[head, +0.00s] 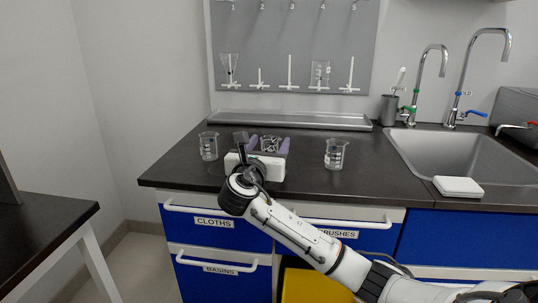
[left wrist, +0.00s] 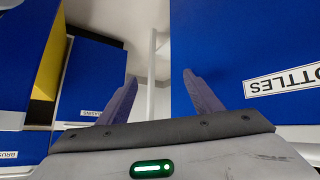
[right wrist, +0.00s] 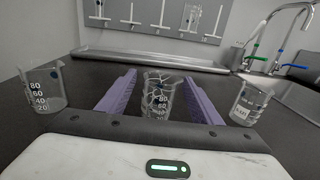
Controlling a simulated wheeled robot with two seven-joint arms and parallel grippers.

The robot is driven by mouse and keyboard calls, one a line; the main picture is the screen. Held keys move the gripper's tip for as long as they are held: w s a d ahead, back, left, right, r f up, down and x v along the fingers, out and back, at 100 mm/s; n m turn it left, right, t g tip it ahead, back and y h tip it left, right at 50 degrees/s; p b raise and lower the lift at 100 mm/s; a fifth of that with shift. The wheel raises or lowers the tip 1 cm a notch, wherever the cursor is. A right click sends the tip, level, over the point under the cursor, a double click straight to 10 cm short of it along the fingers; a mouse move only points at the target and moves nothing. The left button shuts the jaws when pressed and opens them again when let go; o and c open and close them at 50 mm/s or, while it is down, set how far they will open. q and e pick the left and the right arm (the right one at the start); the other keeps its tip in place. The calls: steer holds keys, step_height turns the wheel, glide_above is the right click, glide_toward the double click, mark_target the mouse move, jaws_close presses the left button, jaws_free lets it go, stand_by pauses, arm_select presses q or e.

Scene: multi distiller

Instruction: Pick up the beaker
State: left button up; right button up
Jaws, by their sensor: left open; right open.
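Three glass beakers stand upright on the dark counter: a left beaker (head: 209,147), a middle beaker (head: 269,145) and a right beaker (head: 336,154). My right gripper (head: 262,146) is open, with its purple fingers on either side of the middle beaker. In the right wrist view the middle beaker (right wrist: 158,95) stands between the fingers; contact cannot be made out. The left beaker (right wrist: 42,87) and right beaker (right wrist: 251,103) flank the gripper there. My left gripper (left wrist: 158,95) is open and empty, facing blue cabinet fronts; it is not in the head view.
A grey drying board (head: 290,50) with pegs and hung glassware is on the wall above a metal tray (head: 290,121). A sink (head: 455,155) with taps is at the right, with a white box (head: 458,187) at its front edge. Blue drawers (head: 215,230) are below the counter.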

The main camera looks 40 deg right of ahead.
mark_target(273, 138)
steer(key=x, duration=0.2)
steer(key=b+x, duration=0.1)
steer(key=x, duration=0.1)
steer(key=shift+s+f, duration=0.1)
steer(key=shift+f, duration=0.15)
steer(key=shift+w+d, duration=0.3)
steer(key=shift+d, duration=0.2)
steer(key=c, duration=1.1)
step_height(273, 138, up, 10)
steer(key=p, duration=0.2)
steer(key=shift+r+p, duration=0.15)
steer(key=shift+p, duration=0.25)
steer(key=shift+c, duration=0.2)
